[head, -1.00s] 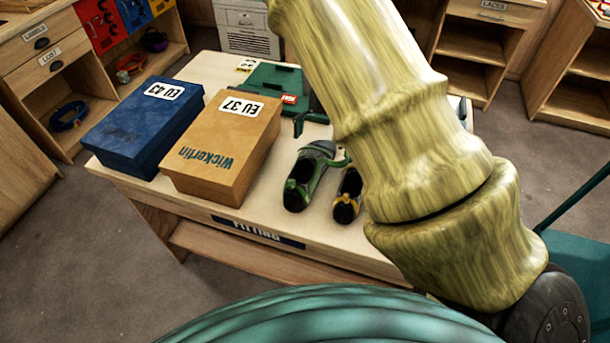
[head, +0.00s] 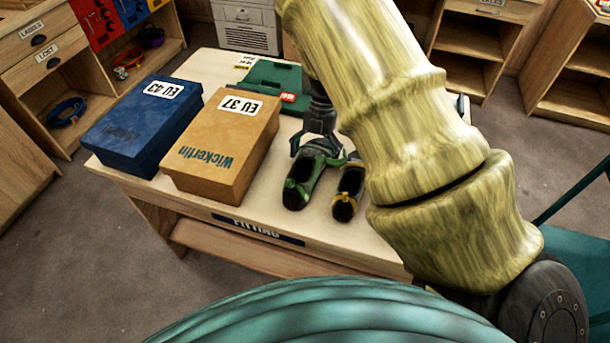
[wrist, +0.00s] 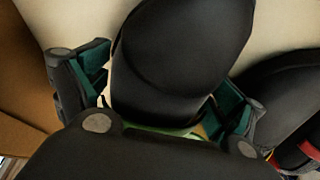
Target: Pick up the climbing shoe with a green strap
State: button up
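The climbing shoe with a green strap (head: 303,182) lies on the fitting table, its heel end towards the front edge. My gripper (head: 319,150) is down over its far end, fingers spread. In the wrist view the dark shoe (wrist: 182,55) fills the space between my gripper's fingers (wrist: 165,95). One finger is on each side of the shoe, with a narrow gap at the left finger; contact at the right finger is unclear. A little of the green strap shows below the dark part.
A shoe with a yellow strap (head: 347,190) lies close on the right; it also shows in the wrist view (wrist: 287,100). An orange EU 37 box (head: 222,140) and a blue EU 43 box (head: 135,125) stand left. A green tray-like item (head: 275,85) lies behind.

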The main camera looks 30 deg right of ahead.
jog(key=c, duration=0.7)
jog(key=shift+r, duration=0.15)
jog(key=shift+c, duration=0.2)
